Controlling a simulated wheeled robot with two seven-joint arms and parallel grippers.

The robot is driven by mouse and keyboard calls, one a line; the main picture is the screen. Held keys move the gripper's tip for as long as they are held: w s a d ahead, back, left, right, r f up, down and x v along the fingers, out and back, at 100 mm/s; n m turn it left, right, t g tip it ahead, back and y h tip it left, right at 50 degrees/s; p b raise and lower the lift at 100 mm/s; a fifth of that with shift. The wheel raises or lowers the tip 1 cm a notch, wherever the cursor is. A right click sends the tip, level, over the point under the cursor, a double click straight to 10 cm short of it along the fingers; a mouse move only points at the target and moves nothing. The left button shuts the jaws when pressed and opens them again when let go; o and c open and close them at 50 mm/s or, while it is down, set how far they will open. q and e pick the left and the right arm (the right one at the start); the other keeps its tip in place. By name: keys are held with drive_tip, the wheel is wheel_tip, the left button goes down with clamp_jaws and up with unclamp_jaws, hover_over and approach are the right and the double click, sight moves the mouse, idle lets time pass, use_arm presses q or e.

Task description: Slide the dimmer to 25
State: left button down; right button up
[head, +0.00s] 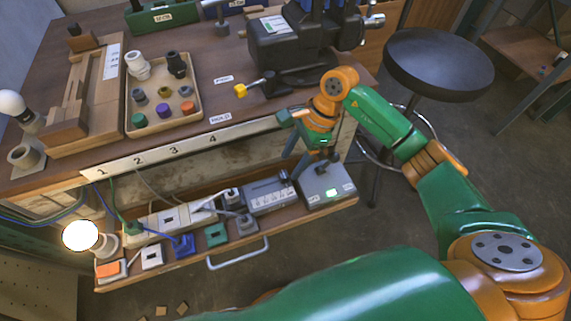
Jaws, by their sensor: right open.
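The dimmer appears to be the grey box with a marked scale (268,197) in the open drawer below the bench. A small dark knob (285,177) shows at its right end; the scale figures are too small to read. My right gripper (308,172) points down over the drawer, its fingers apart and empty. It is close to the dimmer's right end and the box beside it; I cannot tell whether it touches the knob. My left gripper is not in view.
A grey box with a lit green display (328,188) stands right of the dimmer. Sockets and plugs, including a blue plug (183,245), fill the drawer's left. A lit bulb (80,235) is at far left. A tray of knobs (163,98) and a black machine (290,40) stand on the bench.

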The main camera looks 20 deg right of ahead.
sight(284, 174)
drive_tip(key=x, duration=0.4)
drive_tip(key=shift+a+f, duration=0.1)
drive_tip(key=shift+f, duration=0.05)
clamp_jaws()
drive_tip(key=shift+a, duration=0.1)
idle(1.1)
